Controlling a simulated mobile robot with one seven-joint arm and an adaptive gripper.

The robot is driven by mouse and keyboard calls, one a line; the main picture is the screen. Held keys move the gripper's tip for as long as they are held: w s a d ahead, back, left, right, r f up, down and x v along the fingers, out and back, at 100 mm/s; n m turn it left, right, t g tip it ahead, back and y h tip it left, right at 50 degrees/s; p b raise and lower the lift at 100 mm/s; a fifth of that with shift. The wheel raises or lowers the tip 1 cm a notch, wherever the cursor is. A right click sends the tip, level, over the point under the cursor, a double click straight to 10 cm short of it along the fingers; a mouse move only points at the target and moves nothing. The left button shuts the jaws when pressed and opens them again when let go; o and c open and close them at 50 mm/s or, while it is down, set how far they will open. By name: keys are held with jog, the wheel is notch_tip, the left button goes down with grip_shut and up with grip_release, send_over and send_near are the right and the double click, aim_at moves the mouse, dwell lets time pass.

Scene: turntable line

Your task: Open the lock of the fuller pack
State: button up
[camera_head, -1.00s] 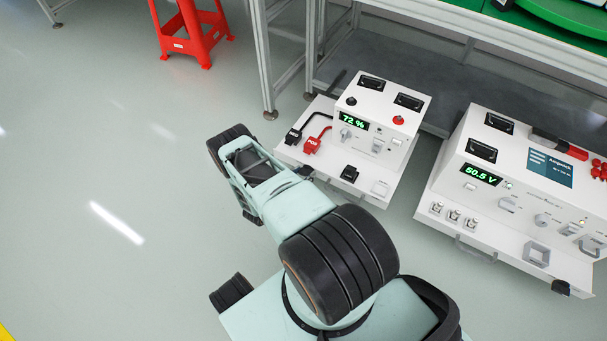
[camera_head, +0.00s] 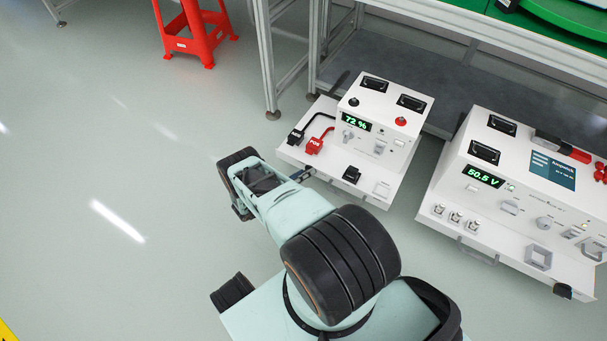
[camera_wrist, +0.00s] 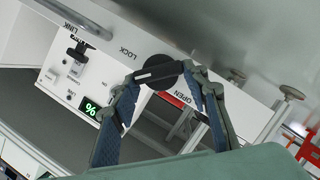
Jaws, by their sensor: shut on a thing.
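The left pack (camera_head: 376,118) is a white box with a green 72 % display (camera_head: 356,122). It stands on a white tray-like base (camera_head: 330,172). My gripper (camera_wrist: 158,76) is at the front left edge of this base in the head view. In the wrist view its fingers are shut on a black lock knob (camera_wrist: 157,72) with a bar across it, between the printed words LOCK (camera_wrist: 127,49) and OPEN (camera_wrist: 183,98). The fingers hide part of the knob, and I cannot tell its exact setting. The head view hides the knob.
A wider white unit (camera_head: 530,185) reading 50.5 V stands to the right. Black and red plugs (camera_head: 314,146) with cables lie on the left base. A metal-framed bench (camera_head: 268,60) is behind, and a red stool (camera_head: 195,35) is at the back. The floor at left is clear.

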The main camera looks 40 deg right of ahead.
dwell(0.3)
jog(key=o, duration=1.2)
jog(key=shift+c, duration=0.2)
jog(key=v, duration=1.2)
